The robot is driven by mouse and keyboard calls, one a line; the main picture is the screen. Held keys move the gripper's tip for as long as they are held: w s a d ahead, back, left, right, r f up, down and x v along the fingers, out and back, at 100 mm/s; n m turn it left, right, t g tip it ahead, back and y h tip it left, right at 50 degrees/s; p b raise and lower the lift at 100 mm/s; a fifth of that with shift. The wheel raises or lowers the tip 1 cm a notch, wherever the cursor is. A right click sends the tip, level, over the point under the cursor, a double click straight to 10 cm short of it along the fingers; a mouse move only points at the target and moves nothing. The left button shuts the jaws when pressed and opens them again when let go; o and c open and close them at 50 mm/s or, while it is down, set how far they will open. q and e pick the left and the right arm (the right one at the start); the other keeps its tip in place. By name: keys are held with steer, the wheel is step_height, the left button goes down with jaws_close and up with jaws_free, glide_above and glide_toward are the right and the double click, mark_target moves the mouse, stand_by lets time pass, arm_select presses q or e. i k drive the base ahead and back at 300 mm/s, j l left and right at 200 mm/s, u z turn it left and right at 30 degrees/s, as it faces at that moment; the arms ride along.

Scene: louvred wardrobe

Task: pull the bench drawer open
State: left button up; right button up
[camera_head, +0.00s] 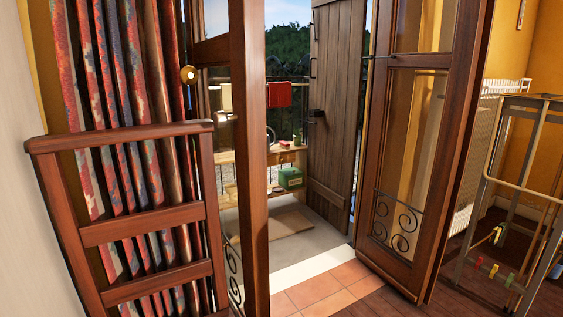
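Through the open doorway, a wooden bench (228,157) stands outside, partly covered by the door frame in front of it. What looks like its drawer front (286,158) shows under the bench top at the right end. It is small in the view and appears shut. Small items, one of them red, stand on the top. Neither of my grippers is in view.
A glazed door leaf (402,160) stands open at right, a plank door (334,100) behind it. A wooden ladder-back piece (140,228) and curtain (125,70) fill the left. A metal rack (500,190) stands right. The tiled threshold (315,285) is clear.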

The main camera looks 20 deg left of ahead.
mark_target(287, 157)
steer(key=i+l, duration=0.1)
steer(key=l, duration=0.2)
steer(key=i+l, duration=0.1)
steer(key=l, duration=0.2)
steer(key=i+l, duration=0.95)
steer(key=l, duration=0.3)
steer(key=i+u, duration=0.5)
steer(key=i+l+u, duration=0.2)
steer(key=i+u, duration=0.25)
steer(key=i, duration=0.2)
